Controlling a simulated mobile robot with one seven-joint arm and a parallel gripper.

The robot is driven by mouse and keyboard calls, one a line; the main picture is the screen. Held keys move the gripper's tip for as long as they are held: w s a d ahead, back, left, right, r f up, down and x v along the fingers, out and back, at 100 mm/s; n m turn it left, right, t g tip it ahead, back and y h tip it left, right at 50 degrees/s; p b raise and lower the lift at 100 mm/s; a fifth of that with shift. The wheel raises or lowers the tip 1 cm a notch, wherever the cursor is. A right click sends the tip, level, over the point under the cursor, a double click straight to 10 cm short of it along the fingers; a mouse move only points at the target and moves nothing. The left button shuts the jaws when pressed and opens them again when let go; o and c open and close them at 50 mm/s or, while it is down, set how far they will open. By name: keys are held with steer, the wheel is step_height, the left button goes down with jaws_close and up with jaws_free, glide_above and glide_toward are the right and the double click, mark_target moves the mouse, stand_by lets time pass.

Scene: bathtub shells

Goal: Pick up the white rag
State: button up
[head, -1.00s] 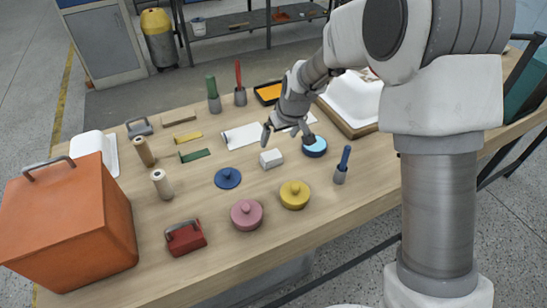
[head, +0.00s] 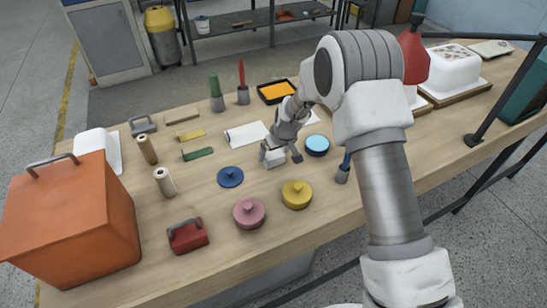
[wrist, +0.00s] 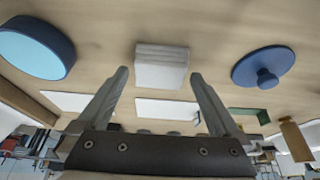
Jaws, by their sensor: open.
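The white rag (head: 274,162) looks like a small folded white block on the wooden table, left of the light-blue-topped round tin (head: 317,145). In the wrist view the rag (wrist: 162,66) shows its layered side, between and just beyond the fingertips. My gripper (head: 280,156) is open right at the rag in the head view, hiding part of it. In the wrist view my gripper (wrist: 159,74) has its two fingers spread wide, with nothing held between them. I cannot tell whether a finger touches the rag.
A blue lidded disc (head: 230,177) lies left of the rag. A yellow pot (head: 296,195) and a pink one (head: 249,212) stand nearer the front edge. A white sheet (head: 246,134) lies behind. An orange box (head: 70,222) fills the table's left end.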

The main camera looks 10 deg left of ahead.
steer(key=shift+x, duration=0.95)
steer(key=c, duration=1.1)
steer(key=shift+r, duration=0.5)
steer(key=r, duration=0.3)
steer(key=shift+s+d+r, duration=0.1)
steer(key=shift+d+r, duration=0.25)
steer(key=shift+d, duration=0.05)
steer(key=s+d+r, duration=0.1)
steer(key=d+r, duration=0.1)
steer(key=d, duration=0.1)
steer(key=s+d+r, duration=0.2)
steer(key=d, duration=0.1)
steer(key=s+d+r, duration=0.2)
steer(key=d, duration=0.1)
steer(key=shift+d+r+b, duration=0.2)
steer(key=shift+d+b, duration=0.1)
steer(key=shift+b, duration=0.1)
